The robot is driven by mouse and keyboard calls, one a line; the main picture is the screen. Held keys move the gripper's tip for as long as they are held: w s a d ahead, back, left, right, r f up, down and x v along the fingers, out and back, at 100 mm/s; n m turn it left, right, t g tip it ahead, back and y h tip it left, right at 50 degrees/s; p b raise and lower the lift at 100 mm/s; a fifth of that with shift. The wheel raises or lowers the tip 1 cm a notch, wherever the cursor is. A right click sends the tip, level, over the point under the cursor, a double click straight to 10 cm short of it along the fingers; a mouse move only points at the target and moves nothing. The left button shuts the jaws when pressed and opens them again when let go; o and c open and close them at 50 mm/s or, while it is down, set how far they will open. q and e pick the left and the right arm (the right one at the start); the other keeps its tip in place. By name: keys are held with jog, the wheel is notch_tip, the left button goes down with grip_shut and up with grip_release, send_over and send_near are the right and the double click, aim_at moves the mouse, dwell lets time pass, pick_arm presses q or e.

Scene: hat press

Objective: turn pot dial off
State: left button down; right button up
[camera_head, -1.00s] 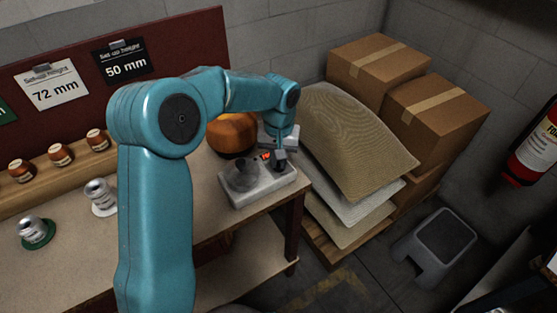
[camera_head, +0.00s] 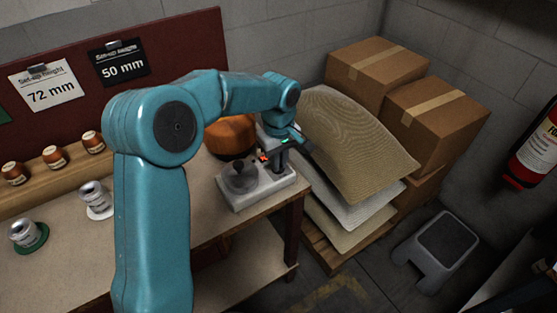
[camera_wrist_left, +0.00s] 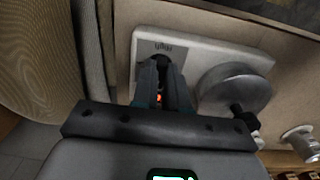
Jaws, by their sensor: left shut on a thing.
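The pot (camera_head: 241,174) is a grey metal vessel on a pale base plate (camera_head: 247,200) at the bench's right corner; it also shows in the left wrist view (camera_wrist_left: 235,90), right of my fingers. My left gripper (camera_head: 279,163) points down over the base plate's back right part, beside the pot. In the left wrist view, its two dark fingers (camera_wrist_left: 164,88) are close together at the plate, near a small printed label (camera_wrist_left: 163,48). A small red light (camera_head: 264,158) glows beside the gripper. My right gripper is not in view.
An orange-brown rounded object (camera_head: 231,135) stands behind the pot. Stacked sacks (camera_head: 350,140) and cardboard boxes (camera_head: 437,110) are just right of the bench. Small metal weights (camera_head: 96,197) and brown-orange jars (camera_head: 54,157) are on the left. A grey step stool (camera_head: 437,248) is on the floor.

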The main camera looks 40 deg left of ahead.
pick_arm(q)
jog(key=shift+w+r, duration=0.1)
dwell(0.3)
jog(key=c, duration=1.2)
grip_release()
jog(key=shift+o, duration=0.2)
notch_tip(320, 180, up, 16)
jog(key=p, duration=0.2)
jog(key=shift+r, duration=0.15)
